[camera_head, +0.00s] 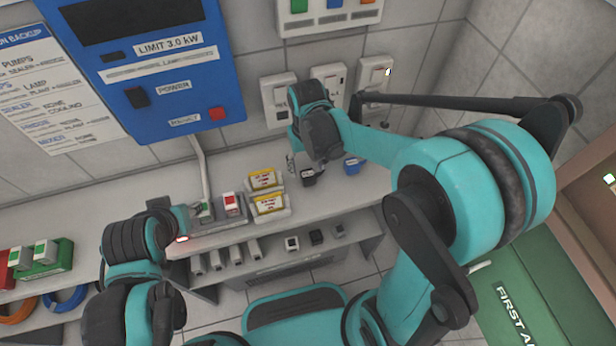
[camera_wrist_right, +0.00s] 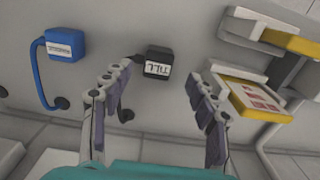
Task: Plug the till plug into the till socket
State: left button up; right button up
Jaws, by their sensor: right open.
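The till plug (camera_wrist_right: 158,65) is black with a white label reading TILL, upside down in the right wrist view. It lies on the grey counter; in the head view it is the black plug (camera_head: 311,176) near my right gripper (camera_head: 291,164). In the right wrist view my right gripper (camera_wrist_right: 160,105) is open, its two fingers apart with the plug just beyond and between them, not held. Wall sockets (camera_head: 328,88) stand behind the counter; I cannot read which is the till socket. My left arm shows at lower left, its fingers hidden.
A blue plug (camera_head: 353,164) lies right of the till plug. Yellow-and-white boxes (camera_head: 266,180) stand to the left, beside a power strip (camera_head: 232,220) with plugs in it. A blue power box (camera_head: 150,60) hangs on the wall. The counter's right end is mostly clear.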

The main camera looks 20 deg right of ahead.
aim_at(308, 174)
notch_tip(308, 174, down, 5)
jog(key=b, duration=0.3)
jog(key=shift+w+d+f, duration=0.1)
jog(key=shift+f, duration=0.05)
jog(key=c, duration=1.2)
